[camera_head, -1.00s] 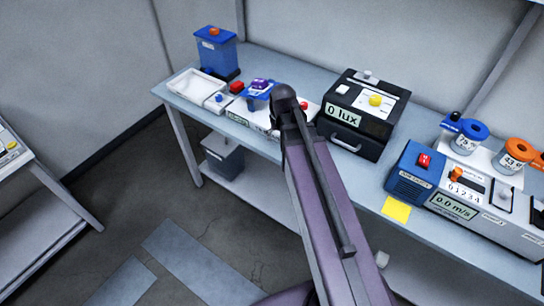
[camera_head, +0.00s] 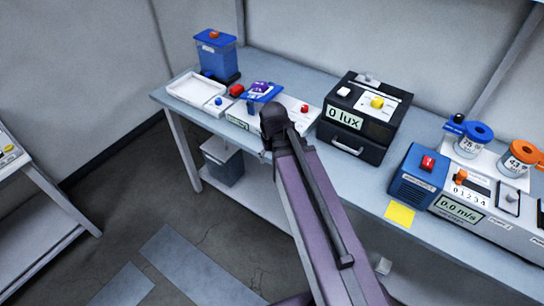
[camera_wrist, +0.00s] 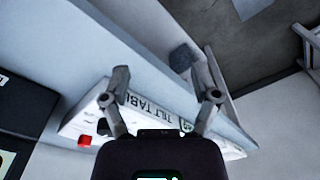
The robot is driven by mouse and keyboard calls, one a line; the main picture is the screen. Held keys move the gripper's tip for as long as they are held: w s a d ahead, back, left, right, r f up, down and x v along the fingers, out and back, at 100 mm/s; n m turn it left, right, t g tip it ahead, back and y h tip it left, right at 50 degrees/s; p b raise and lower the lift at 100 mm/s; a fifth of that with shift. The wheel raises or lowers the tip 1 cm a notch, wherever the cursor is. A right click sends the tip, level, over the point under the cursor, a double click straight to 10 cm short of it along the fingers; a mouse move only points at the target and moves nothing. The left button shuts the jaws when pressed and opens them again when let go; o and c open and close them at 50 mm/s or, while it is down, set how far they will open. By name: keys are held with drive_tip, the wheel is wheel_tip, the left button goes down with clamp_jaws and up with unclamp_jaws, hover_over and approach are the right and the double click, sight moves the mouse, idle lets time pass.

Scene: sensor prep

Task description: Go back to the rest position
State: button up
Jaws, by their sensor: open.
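My gripper (camera_wrist: 166,72) shows in the wrist view with its two fingers spread and nothing between them.
The bench (camera_head: 350,190) also holds a black lux box (camera_head: 352,150), a blue container (camera_head: 216,58), a white tray (camera_head: 192,88), and a blue blower unit (camera_head: 415,180) at right. A grey bin (camera_head: 223,165) sits on the lower shelf. The floor in front is clear.

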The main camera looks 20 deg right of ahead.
drive_tip(key=s+a, duration=0.2)
drive_tip(key=s, duration=0.1)
drive_tip(key=shift+s+n+g, duration=0.15)
drive_tip(key=shift+n+g, duration=0.15)
idle(1.9)
